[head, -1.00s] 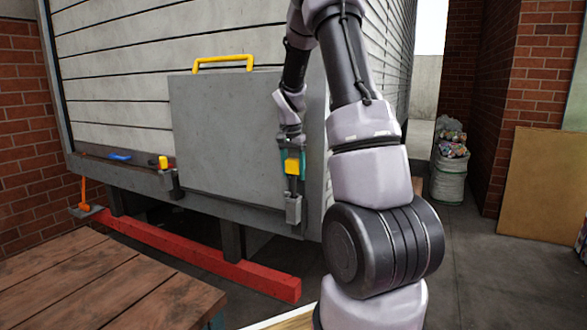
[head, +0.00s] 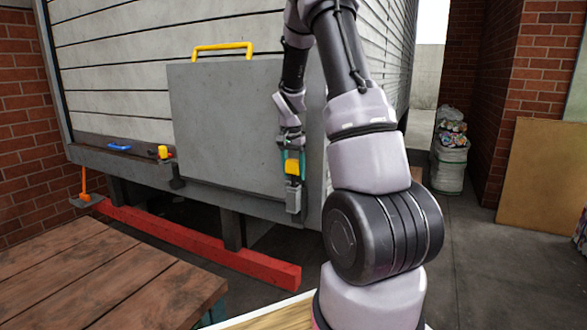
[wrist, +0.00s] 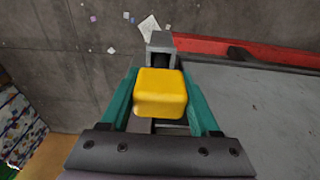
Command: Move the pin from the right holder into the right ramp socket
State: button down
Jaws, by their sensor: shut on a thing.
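My gripper (head: 292,160) hangs near the lower right edge of the grey ramp (head: 222,130), shut on the yellow head of a pin (head: 292,168). In the wrist view the yellow pin head (wrist: 160,93) sits between my teal fingers (wrist: 160,105), with a short dark part of the pin beyond it. A grey bracket (head: 293,200) is right below the pin head; it also shows in the wrist view (wrist: 160,42). The pin's lower end is hidden, so I cannot tell how deep it sits in the bracket.
Another yellow pin (head: 163,152) stands in a grey holder (head: 176,184) left of the ramp. A yellow handle (head: 222,47) tops the ramp. A red bar (head: 200,245) runs low in front, and a wooden table (head: 110,275) fills the lower left.

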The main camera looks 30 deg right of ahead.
jog(key=shift+f, duration=1.35)
jog(key=shift+c, duration=0.2)
grip_release()
jog(key=r, duration=0.7)
jog(key=a+r, duration=0.1)
jog(key=r, duration=0.2)
jog(key=shift+s+r, duration=0.35)
jog(key=shift+s, duration=0.05)
jog(key=shift+a+r, duration=0.1)
jog(key=s+a+r+n+t+y, duration=0.1)
jog(key=s+a+r, duration=0.3)
jog(key=s, duration=0.4)
jog(key=s+a+r+n+t+y, duration=0.1)
jog(key=s+a+r+n+t, duration=0.2)
jog(key=s, duration=0.6)
jog(key=s+a+r+n+t+y, duration=0.1)
jog(key=s+a+r+n+t, duration=0.1)
jog(key=s+a+r, duration=0.5)
notch_tip(320, 180, up, 2)
jog(key=shift+s+a, duration=0.15)
jog(key=shift+s, duration=0.95)
